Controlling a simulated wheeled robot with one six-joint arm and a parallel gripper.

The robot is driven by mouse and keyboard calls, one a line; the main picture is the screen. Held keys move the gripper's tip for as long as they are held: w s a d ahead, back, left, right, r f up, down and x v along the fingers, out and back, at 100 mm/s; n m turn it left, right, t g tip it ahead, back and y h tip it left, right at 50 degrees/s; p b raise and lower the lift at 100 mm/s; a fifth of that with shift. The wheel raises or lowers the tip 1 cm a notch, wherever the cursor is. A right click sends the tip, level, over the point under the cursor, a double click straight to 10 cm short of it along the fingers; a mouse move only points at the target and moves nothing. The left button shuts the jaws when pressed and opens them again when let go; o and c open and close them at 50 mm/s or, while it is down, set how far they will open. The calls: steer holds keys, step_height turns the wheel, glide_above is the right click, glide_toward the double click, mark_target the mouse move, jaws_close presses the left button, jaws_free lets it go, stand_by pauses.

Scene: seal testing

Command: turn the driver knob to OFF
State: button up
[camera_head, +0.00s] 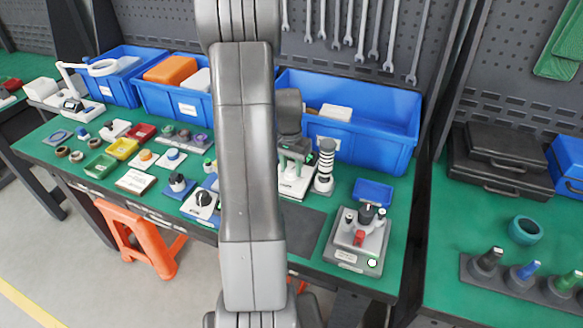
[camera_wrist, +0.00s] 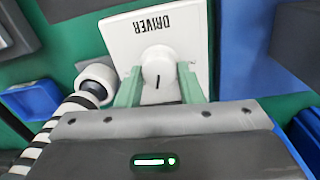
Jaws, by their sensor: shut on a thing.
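The driver knob (camera_wrist: 158,66) is round and white with a short black pointer mark. It stands on a white panel (camera_wrist: 118,35) whose DRIVER label (camera_wrist: 167,22) reads upside down in the wrist view. My gripper (camera_wrist: 159,78) has its two pale green fingers on either side of the knob, shut on it. No OFF mark can be read. In the head view my gripper (camera_head: 293,156) is low over the white driver unit (camera_head: 296,187), partly hidden by my arm. The knob cannot be made out there.
A black-and-white striped spring post (camera_head: 324,172) stands close to the right of the driver unit, and also shows in the wrist view (camera_wrist: 62,112). Blue bins (camera_head: 385,135) stand behind. A grey test fixture (camera_head: 345,255) is at the right. Switches and small trays fill the left.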

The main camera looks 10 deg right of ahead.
mark_target(288, 170)
steer(key=n+b, duration=0.1)
steer(key=n, duration=0.4)
steer(key=shift+a+n, duration=0.1)
steer(key=shift+n, duration=0.3)
steer(key=n, duration=0.5)
steer(key=shift+n+t, duration=0.3)
steer(key=o, duration=1)
steer(key=shift+c, duration=0.2)
steer(key=shift+r, duration=0.1)
step_height(288, 170, up, 14)
steer(key=shift+a, duration=0.35)
steer(key=shift+s, duration=0.1)
